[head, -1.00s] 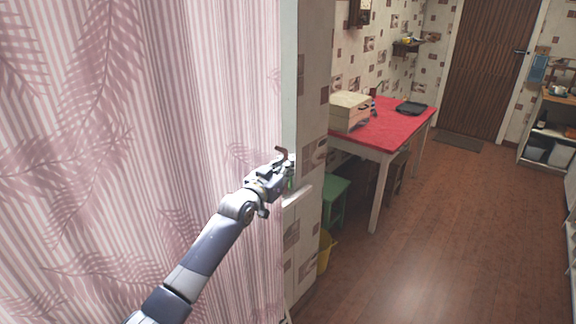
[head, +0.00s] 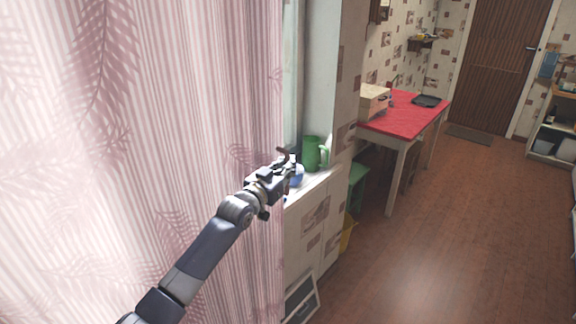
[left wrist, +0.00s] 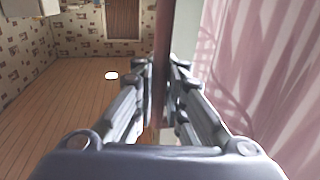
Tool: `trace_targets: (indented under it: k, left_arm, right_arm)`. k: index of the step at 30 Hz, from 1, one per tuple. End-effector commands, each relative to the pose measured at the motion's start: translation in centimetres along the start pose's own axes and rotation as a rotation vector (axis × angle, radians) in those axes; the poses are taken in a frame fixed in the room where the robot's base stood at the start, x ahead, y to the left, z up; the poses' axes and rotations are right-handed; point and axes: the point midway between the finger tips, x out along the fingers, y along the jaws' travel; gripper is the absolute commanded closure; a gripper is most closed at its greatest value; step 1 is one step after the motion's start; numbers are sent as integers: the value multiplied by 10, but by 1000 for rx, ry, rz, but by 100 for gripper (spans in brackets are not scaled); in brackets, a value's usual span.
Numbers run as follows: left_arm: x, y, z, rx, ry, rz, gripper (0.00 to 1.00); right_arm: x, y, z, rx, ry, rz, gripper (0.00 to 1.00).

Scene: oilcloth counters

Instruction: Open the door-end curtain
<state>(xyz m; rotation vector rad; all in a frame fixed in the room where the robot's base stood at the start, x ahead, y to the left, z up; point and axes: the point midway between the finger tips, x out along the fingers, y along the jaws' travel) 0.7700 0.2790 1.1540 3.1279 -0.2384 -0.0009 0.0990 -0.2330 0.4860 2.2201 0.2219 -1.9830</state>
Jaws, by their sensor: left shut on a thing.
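The pink striped curtain (head: 130,130) with a leaf pattern fills the left of the head view, and its free edge hangs near the middle. My left gripper (head: 286,160) is at that edge, at about sill height, shut on it. In the left wrist view my left gripper (left wrist: 160,68) has its fingers closed around a narrow dark reddish strip, apparently the curtain's edge, with the pink curtain (left wrist: 262,75) to the right. Right of the edge, a strip of window recess and the white sill (head: 318,181) show. The rest of the window is hidden. My right gripper is not in view.
A green jug (head: 312,153) stands on the sill, with a blue item partly hidden beside my gripper. A red-topped table (head: 405,118) with a box (head: 374,101) stands beyond. A brown door (head: 505,60) is at the far end. The wooden floor at right is clear.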

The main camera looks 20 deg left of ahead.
Motion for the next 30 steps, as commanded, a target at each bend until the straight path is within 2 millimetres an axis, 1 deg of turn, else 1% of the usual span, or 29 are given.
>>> trace_targets:
  k: [10,11,12,23,26,30]
  left_arm:
    - [0,1,1,0,0,1,100]
    - [0,1,1,0,0,1,85]
    - [0,1,0,0,0,1,81]
    - [-2,0,0,0,0,0,81]
    - [-7,0,0,0,1,1,81]
    - [-24,1,1,-1,0,1,81]
  right_arm:
    - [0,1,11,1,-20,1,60]
    - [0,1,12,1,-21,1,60]
    - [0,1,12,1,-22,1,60]
    - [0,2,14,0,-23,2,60]
    - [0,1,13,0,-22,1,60]
    - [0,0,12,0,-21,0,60]
